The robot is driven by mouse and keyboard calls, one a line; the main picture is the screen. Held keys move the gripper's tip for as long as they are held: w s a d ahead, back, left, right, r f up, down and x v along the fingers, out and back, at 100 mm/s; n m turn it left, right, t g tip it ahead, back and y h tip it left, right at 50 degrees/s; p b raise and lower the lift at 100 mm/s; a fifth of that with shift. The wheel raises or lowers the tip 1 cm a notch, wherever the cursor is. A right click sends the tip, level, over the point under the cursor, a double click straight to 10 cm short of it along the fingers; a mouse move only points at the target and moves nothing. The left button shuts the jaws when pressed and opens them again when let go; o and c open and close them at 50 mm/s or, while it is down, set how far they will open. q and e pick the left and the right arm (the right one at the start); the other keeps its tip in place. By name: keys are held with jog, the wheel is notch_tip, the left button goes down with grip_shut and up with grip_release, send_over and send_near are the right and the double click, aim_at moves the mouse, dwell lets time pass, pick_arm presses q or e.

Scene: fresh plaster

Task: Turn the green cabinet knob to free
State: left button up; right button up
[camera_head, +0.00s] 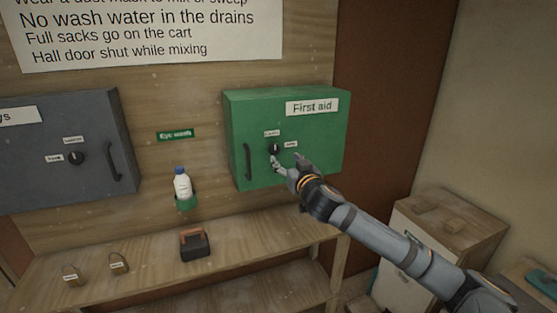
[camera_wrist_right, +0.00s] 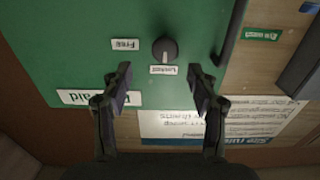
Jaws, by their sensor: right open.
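The green cabinet (camera_head: 238,120), labelled "First aid", hangs on the wood wall. Its dark round knob (camera_head: 274,148) also shows in the right wrist view (camera_wrist_right: 165,50), which is upside down. The knob's pale mark points at the "Locked" label (camera_wrist_right: 164,70); the "Free" label (camera_wrist_right: 126,44) is a quarter turn away. My right gripper (camera_head: 283,164) is open in front of the cabinet, close to the knob. In the right wrist view its spread fingers (camera_wrist_right: 163,88) are empty, with the knob beyond and between them. My left gripper is not in view.
The cabinet's dark handle (camera_head: 247,162) is left of the knob. A grey cabinet (camera_head: 50,185) with its own knob hangs at left. Between them a white bottle (camera_head: 182,185) sits in a green holder. A wooden bench (camera_head: 235,240) below holds padlocks and a dark box (camera_head: 195,246).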

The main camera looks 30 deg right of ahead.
aim_at(275, 149)
jog(key=x, duration=0.2)
jog(key=p+x, duration=0.1)
jog(key=x, duration=0.1)
jog(key=p+x, duration=0.1)
jog(key=x, duration=0.1)
jog(key=shift+w+a+r, duration=0.3)
jog(key=shift+w, duration=0.25)
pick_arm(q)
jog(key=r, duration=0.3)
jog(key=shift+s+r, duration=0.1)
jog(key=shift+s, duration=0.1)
pick_arm(e)
jog(key=shift+s, duration=0.1)
jog(key=shift+c, duration=0.2)
jog(key=shift+c, duration=1.1)
grip_shut()
